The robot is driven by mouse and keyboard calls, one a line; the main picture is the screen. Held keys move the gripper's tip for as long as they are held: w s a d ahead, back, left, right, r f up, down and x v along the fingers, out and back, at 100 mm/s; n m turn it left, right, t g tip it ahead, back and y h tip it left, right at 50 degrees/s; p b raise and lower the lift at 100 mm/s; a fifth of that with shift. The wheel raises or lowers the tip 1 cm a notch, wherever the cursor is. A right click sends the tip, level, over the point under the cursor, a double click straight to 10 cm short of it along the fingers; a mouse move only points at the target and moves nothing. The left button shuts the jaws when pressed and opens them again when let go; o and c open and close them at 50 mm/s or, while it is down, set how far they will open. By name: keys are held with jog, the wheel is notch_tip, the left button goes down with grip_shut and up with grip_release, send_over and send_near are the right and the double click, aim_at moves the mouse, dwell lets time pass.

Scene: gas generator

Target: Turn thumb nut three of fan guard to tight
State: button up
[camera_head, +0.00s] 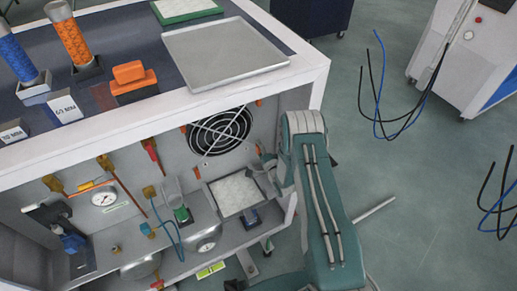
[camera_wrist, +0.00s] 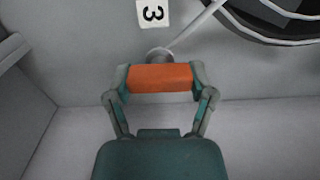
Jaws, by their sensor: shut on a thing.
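The fan guard (camera_head: 221,131) is a wire grille over a black round fan on the back panel of the open cabinet. Part of it shows at the upper right of the wrist view (camera_wrist: 275,12). Thumb nut three (camera_wrist: 160,78) is an orange bar on a grey stud at the end of a guard arm, beside a white label "3" (camera_wrist: 153,12). My gripper (camera_wrist: 161,77) is shut on this nut, one finger at each end of the bar.
Other orange nuts, such as one at the guard's lower left (camera_head: 196,173), sit around the fan. A white filter panel (camera_head: 234,195) lies close below my gripper. Gauges and pipes fill the left. The cabinet's right wall is close to my arm. Open floor lies to the right.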

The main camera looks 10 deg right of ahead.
jog(key=shift+d+f, duration=0.15)
jog(key=shift+d, duration=0.05)
jog(key=o, duration=1.1)
jog(key=shift+f, duration=0.1)
jog(key=shift+d, duration=0.1)
jog(key=shift+s, duration=0.15)
jog(key=v, duration=1.1)
jog(key=shift+s, duration=0.35)
jog(key=shift+s, duration=0.1)
